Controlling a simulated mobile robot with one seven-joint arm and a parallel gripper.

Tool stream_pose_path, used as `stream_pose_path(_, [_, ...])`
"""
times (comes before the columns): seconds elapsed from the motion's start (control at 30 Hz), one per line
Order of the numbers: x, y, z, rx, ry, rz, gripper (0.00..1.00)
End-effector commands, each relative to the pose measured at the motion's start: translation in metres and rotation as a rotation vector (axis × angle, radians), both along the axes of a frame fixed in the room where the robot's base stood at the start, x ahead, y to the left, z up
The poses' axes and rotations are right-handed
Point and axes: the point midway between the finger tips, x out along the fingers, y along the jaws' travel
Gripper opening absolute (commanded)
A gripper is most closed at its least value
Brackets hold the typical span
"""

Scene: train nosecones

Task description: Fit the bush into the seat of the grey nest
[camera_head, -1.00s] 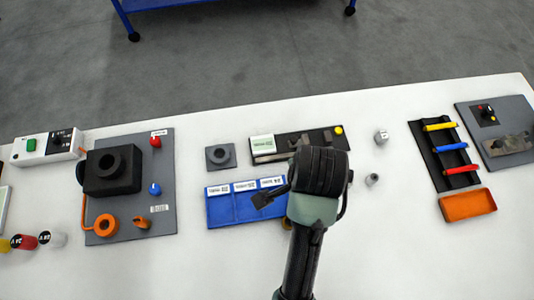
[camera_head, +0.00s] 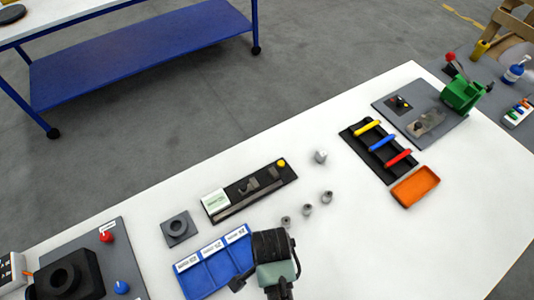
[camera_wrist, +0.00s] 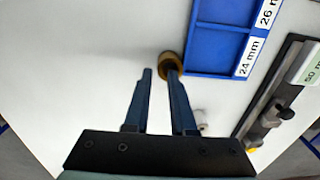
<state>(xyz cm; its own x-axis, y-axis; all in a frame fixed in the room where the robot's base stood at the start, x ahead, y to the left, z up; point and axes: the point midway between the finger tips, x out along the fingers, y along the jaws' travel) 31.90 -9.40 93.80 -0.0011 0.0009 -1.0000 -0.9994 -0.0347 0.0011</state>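The grey nest (camera_head: 178,227) is a square grey block with a raised round ring, left of centre in the head view, behind the blue tray. A brown, brass-like ring, which looks like the bush (camera_wrist: 163,58), stands on the white table beside the blue tray in the wrist view. My gripper (camera_wrist: 159,72) is open, its two fingers apart. The right fingertip overlaps the brown ring in the picture; I cannot tell whether it touches. In the head view my wrist (camera_head: 272,258) is at the tray's right end, and the fingertips and brown ring are hidden.
The blue tray (camera_head: 212,268) has labelled compartments. A black fixture (camera_head: 250,190) lies behind it. Several grey cylinders (camera_head: 307,210) stand to the right. A black rack (camera_head: 383,150) and orange tray (camera_head: 415,187) lie further right. The front right of the table is clear.

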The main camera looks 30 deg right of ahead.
Motion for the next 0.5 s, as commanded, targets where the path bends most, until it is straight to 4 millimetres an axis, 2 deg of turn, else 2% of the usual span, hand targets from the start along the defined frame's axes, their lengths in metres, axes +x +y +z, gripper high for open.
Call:
stream_pose_path(0.2, [0.000,-0.001,-0.025,0.001,0.001,0.000,0.24])
stream_pose_path(0.5, [0.001,-0.001,-0.029,0.000,-0.002,0.000,0.24])
